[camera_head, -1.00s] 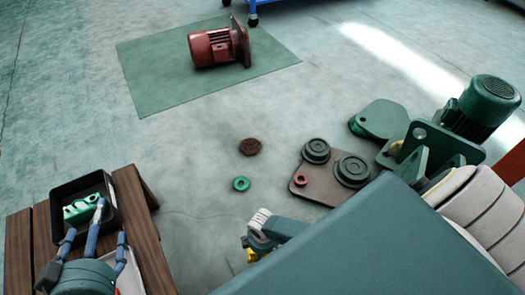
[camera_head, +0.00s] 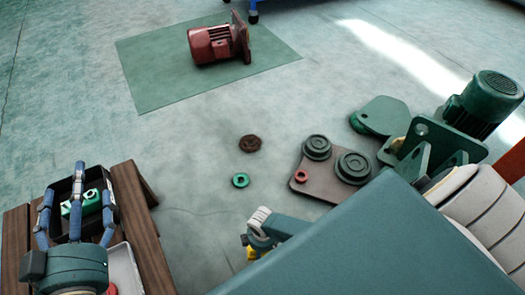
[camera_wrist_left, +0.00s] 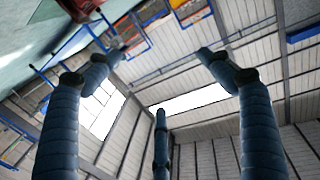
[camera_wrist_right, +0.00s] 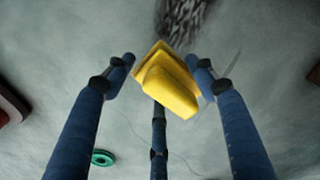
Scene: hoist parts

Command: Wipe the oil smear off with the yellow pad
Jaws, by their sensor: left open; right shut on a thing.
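The yellow pad (camera_wrist_right: 168,82) sits between the fingers of my right gripper (camera_wrist_right: 164,72), which is shut on it. A dark, streaky oil smear (camera_wrist_right: 184,25) lies on the grey floor just beyond the pad in the right wrist view. I cannot tell from this view whether the pad touches the floor. In the head view my right gripper (camera_head: 260,236) is mostly hidden by my own arm, with a bit of yellow showing; I cannot make out the smear there. My left gripper (camera_head: 78,195) is open and empty, fingers raised, in front of the black tray at lower left.
The black tray (camera_head: 62,187) with a green block (camera_head: 82,203) stands on a wooden stand (camera_head: 135,215). A brown disc (camera_head: 250,143), green ring (camera_head: 240,180), brown plate (camera_head: 318,188) and green motor (camera_head: 485,105) lie on the floor. A red motor (camera_head: 213,44) rests on a green mat (camera_head: 160,90).

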